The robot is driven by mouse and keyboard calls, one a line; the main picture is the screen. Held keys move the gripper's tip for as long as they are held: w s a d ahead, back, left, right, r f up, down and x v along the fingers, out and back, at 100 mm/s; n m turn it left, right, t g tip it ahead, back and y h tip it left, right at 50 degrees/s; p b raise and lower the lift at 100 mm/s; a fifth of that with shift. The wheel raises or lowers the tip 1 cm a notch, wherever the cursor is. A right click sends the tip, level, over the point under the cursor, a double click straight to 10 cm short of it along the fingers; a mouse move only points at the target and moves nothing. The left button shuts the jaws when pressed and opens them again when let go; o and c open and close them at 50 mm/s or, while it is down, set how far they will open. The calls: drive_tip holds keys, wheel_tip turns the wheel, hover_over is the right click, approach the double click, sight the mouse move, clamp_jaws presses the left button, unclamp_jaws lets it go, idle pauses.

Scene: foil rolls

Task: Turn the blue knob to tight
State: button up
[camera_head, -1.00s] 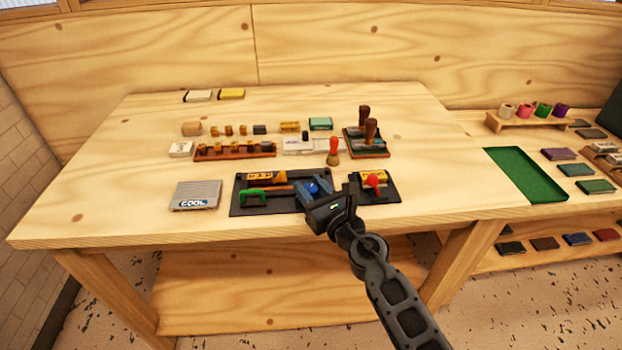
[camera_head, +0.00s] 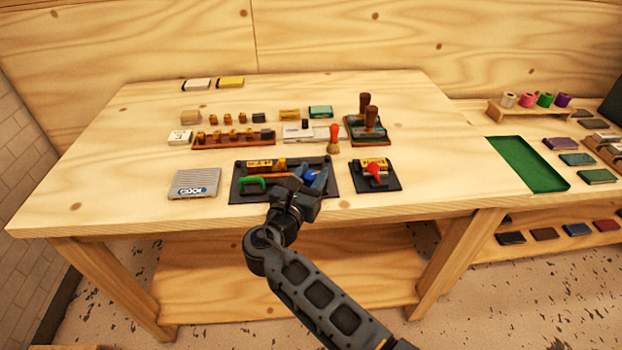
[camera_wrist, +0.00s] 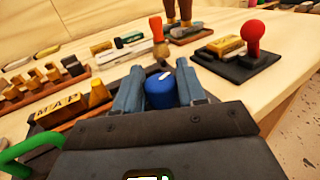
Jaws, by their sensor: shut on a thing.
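The blue knob (camera_head: 311,175) sits at the right part of a dark board (camera_head: 236,192) on the table. In the wrist view the blue knob (camera_wrist: 159,90) has a white mark on its top, pointing to the upper right. My gripper (camera_head: 312,180) reaches it from the front, and in the wrist view its two blue-grey fingers (camera_wrist: 157,90) stand on either side of the knob, shut on it. Any tight or loose label is hidden or too small to read.
The same board holds a green handle (camera_head: 252,186) and a yellow block (camera_head: 263,165) on the left. A second dark board with a red knob (camera_head: 375,168) lies to the right. A grey COOL box (camera_head: 194,183) lies left. Stamps (camera_head: 367,118) stand behind.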

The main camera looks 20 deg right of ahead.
drive_tip(key=shift+w+m+g+h+b, duration=0.1)
drive_tip(key=shift+m+g+h+b, duration=0.5)
drive_tip(key=shift+m+g+h, duration=0.75)
drive_tip(key=shift+g, duration=0.45)
drive_tip(key=o, duration=0.9)
drive_tip(key=shift+o, duration=0.2)
drive_tip(key=shift+b+v, duration=0.6)
drive_tip(key=shift+v, duration=3.35)
drive_tip(key=shift+o, duration=0.2)
